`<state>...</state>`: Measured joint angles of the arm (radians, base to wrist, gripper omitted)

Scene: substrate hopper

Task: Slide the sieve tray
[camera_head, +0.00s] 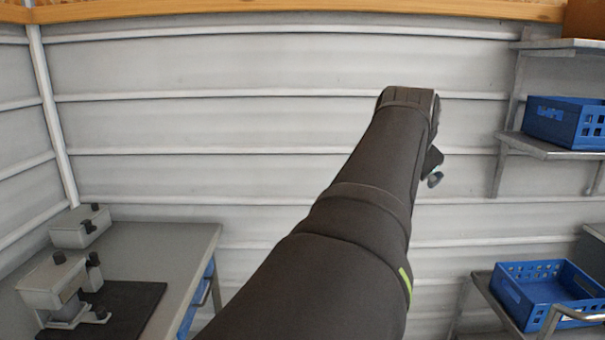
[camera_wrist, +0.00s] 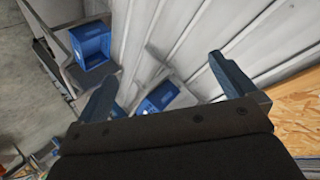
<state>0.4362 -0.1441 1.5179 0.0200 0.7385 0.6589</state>
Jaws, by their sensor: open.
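I cannot make out a sieve tray or a hopper for certain in either view. In the wrist view my gripper (camera_wrist: 162,70) is open, with its two blue-grey fingers wide apart and nothing between them. In the head view my dark arm reaches up across the middle, and a small piece shows at the right of its far end; the jaws cannot be made out there. Grey box-like units with black knobs (camera_head: 54,282) stand on the left table, the front one at a dark mat (camera_head: 128,306). My gripper is well away from them.
The left grey table (camera_head: 175,245) has bare surface at its back and right. At right, a blue crate (camera_head: 565,122) sits on a wall shelf (camera_head: 540,148), and another blue crate (camera_head: 545,290) sits lower. A ribbed white wall (camera_head: 220,130) stands behind.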

